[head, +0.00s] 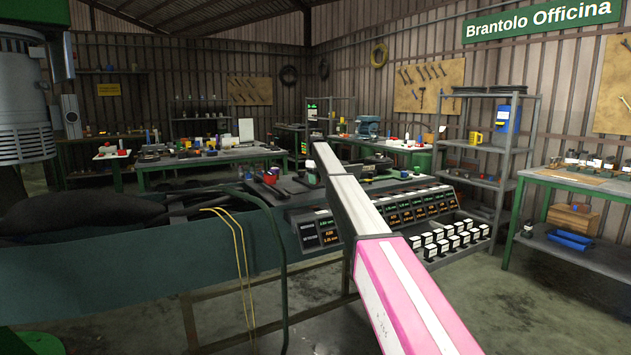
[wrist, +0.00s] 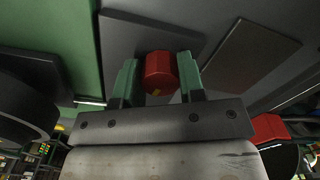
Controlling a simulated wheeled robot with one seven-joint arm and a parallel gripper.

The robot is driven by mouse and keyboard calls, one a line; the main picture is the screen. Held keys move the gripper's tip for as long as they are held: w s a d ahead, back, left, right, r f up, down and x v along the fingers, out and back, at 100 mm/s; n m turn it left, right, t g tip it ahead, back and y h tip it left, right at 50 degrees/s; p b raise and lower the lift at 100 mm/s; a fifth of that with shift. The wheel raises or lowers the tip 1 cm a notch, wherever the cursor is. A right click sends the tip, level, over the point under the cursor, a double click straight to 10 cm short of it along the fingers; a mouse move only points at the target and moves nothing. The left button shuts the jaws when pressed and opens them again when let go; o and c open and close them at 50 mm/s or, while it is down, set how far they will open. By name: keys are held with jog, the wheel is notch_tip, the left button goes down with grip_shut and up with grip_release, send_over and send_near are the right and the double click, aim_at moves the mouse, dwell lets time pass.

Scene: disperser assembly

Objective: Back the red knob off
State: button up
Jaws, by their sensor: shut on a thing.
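The red knob (wrist: 160,73) is in the upper middle of the wrist view. It is faceted and has a small yellow mark at its lower edge. My gripper (wrist: 159,64) has its two green fingers on either side of the knob and is shut on it. A dark grey plate (wrist: 118,38) lies behind the knob. In the head view my pale and pink arm reaches over the bench, and I cannot make out the fingers or the held knob there.
Another red part (wrist: 268,128) is at the right of the wrist view, beside my gripper's body. Grey shelves (head: 480,147) stand further right.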

jog(key=o, duration=0.9)
jog(key=shift+r, duration=0.1)
notch_tip(320, 180, up, 11)
jog(key=shift+f, duration=0.15)
jog(key=shift+d, duration=0.1)
